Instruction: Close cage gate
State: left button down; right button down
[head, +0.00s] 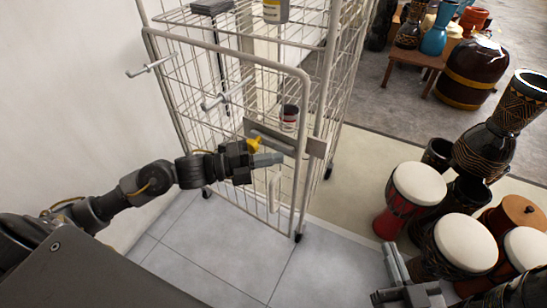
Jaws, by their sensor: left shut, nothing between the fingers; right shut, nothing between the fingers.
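The wire cage (328,60) stands on wheels against the white wall. Its grey mesh gate (215,115) spans the front, its right upright close to the cage's right front post. I cannot tell whether a small gap is left there. A latch bar with a plate (317,147) sits at the gate's right side. My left gripper (278,159) is shut and empty, in front of the gate just below the latch bar; contact is unclear. My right gripper (396,262) is shut and empty at the lower right, apart from the cage.
Several goblet drums, one red with a white head (419,184), crowd the right side near my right gripper. A can (289,118) is in the cage. A wooden table (418,59) with pots stands behind. Tiled floor (220,245) is clear before the gate.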

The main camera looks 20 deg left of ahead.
pick_arm(q)
jog(key=shift+w, duration=0.3)
pick_arm(e)
jog(key=shift+r, duration=0.1)
